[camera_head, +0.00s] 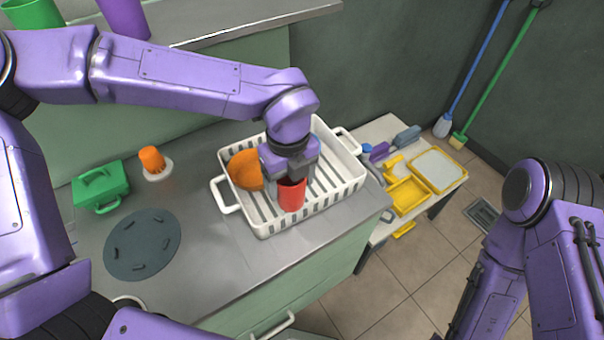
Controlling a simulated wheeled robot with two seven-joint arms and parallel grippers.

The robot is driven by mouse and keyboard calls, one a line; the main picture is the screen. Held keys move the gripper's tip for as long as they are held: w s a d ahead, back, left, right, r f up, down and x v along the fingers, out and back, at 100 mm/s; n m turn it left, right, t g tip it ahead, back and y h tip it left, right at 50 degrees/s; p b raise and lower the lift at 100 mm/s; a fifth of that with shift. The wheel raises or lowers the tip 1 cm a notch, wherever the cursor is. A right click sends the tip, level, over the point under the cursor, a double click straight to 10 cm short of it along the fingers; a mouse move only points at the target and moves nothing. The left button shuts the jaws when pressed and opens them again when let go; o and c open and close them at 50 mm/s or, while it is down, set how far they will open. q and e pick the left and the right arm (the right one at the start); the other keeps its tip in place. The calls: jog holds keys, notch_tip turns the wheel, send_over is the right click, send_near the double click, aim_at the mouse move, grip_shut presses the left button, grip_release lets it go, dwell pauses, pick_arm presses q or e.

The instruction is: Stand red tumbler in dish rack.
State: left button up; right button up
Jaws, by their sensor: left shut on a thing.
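The red tumbler (291,196) is in the head view, inside the outline of the white dish rack (262,231). It looks roughly upright, with its open rim toward me. My left gripper (287,176) is shut on the tumbler from above, and the fingers hide part of its upper side. I cannot tell whether the tumbler's base touches the rack floor. The rack is slatted, with a handle at each end, and stands on the metal counter. My right arm shows at the right edge, but its gripper is out of view.
An orange bowl (244,170) sits in the rack just left of the tumbler. The rack's right part is clear. A side table holds yellow trays (437,170).

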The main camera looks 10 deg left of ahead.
pick_arm(q)
jog(key=w+f+p, duration=0.1)
jog(key=w+f, duration=0.1)
jog(key=f, duration=0.1)
jog(key=w+d+f+p, duration=0.1)
jog(key=w+f, duration=0.2)
jog(key=w+f+p, duration=0.1)
jog(key=w+f, duration=0.1)
jog(key=f, duration=0.1)
jog(key=shift+w+d+f, duration=0.2)
jog(key=shift+w+f, duration=0.15)
jog(key=shift+w, duration=0.05)
jog(key=shift+f, duration=0.5)
jog(key=o, duration=1)
jog(key=shift+o, duration=0.2)
jog(key=shift+r, duration=0.4)
notch_tip(320, 180, up, 12)
jog(key=b, duration=0.2)
jog(key=shift+f, duration=0.2)
